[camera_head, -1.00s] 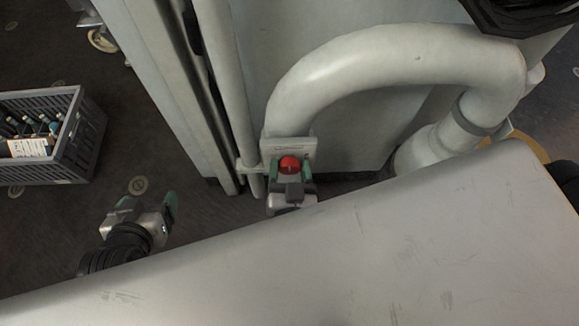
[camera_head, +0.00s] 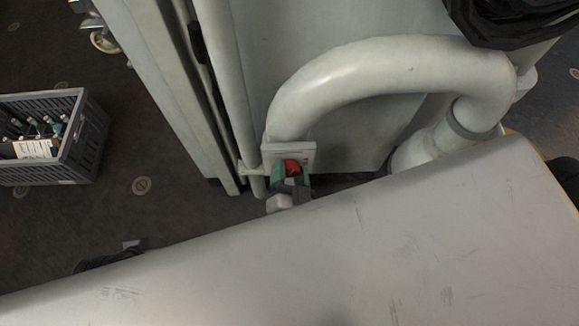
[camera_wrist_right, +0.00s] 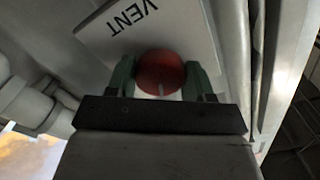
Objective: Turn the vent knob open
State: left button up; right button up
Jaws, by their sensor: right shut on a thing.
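The red round vent knob (camera_head: 291,165) sits on a pale plate (camera_head: 307,152) at the lower left end of the big curved pipe. My right gripper (camera_head: 291,172) is shut on the knob, with a green finger on each side of it. In the right wrist view the knob (camera_wrist_right: 160,73) lies between the two green fingers (camera_wrist_right: 160,80). A short pale mark shows on its near edge, and the plate (camera_wrist_right: 148,35) reads "VENT". My left arm shows only as a dark piece and a small grey corner behind the pale surface; its fingers are hidden.
A thick curved pipe (camera_head: 390,62) arches over the plate. A broad scuffed pale surface (camera_head: 330,255) fills the foreground. Vertical pipes and a panel stand left of the knob. A grey crate with bottles (camera_head: 88,145) is on the dark floor (camera_head: 150,210) at left.

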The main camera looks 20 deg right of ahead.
jog(key=m+p, duration=0.1)
jog(key=m, duration=0.1)
jog(key=shift+m, duration=0.4)
jog(key=m, duration=0.3)
jog(key=shift+m, duration=0.3)
jog(key=m, duration=0.3)
jog(key=shift+f, duration=0.15)
jog(key=shift+m, duration=1.8)
jog(key=o, duration=0.9)
jog(key=shift+s, duration=0.15)
jog(key=v, duration=1)
jog(key=shift+s, duration=0.3)
